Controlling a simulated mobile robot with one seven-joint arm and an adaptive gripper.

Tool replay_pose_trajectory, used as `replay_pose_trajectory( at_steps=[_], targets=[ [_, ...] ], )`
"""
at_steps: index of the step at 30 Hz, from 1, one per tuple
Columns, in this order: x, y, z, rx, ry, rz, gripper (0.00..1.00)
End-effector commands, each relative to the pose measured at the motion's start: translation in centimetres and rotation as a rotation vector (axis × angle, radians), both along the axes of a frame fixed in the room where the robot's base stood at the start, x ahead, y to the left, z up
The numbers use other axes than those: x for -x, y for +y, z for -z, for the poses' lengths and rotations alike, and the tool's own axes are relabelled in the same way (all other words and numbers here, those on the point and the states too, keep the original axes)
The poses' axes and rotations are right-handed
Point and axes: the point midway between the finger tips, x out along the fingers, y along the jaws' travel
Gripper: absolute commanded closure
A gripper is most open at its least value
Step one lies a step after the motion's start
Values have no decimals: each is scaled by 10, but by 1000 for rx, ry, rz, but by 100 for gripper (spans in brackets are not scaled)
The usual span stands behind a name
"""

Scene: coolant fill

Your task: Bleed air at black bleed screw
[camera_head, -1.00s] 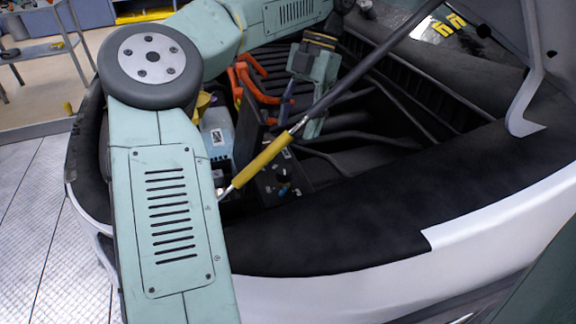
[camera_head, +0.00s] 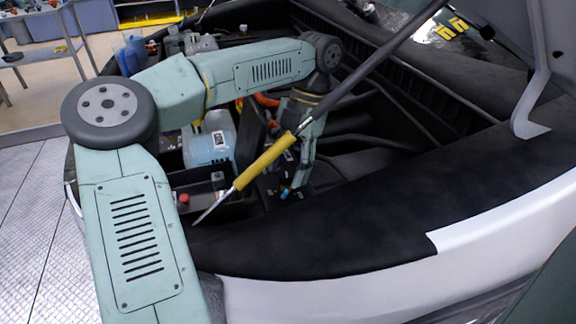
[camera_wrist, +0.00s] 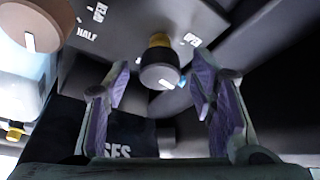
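In the wrist view a black knob with a yellow collar and a white mark, which looks like the black bleed screw (camera_wrist: 159,76), stands on a dark panel (camera_wrist: 125,45) with white lettering. My gripper (camera_wrist: 162,92) is open, with one purple-padded finger on each side of the screw's line. The screw appears just beyond the fingertips, and I see no contact. In the head view my gripper (camera_head: 294,186) points down over the panel in the engine bay. There it hides most of the panel, and I cannot make out the screw.
A larger brown knob (camera_wrist: 34,24) sits at the upper left of the wrist view. In the head view a yellow-sleeved hood strut (camera_head: 266,162) crosses in front of the gripper. A blue-white reservoir (camera_head: 208,145) and a red cap (camera_head: 184,199) lie to the left.

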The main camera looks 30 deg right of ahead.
Motion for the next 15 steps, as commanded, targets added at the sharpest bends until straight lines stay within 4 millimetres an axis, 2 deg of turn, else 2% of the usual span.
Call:
replay_pose_trajectory(
  at_steps=[2,15],
  targets=[
    [0,0,0,0,0,0,55],
    [0,0,0,0,0,0,84]
  ],
)
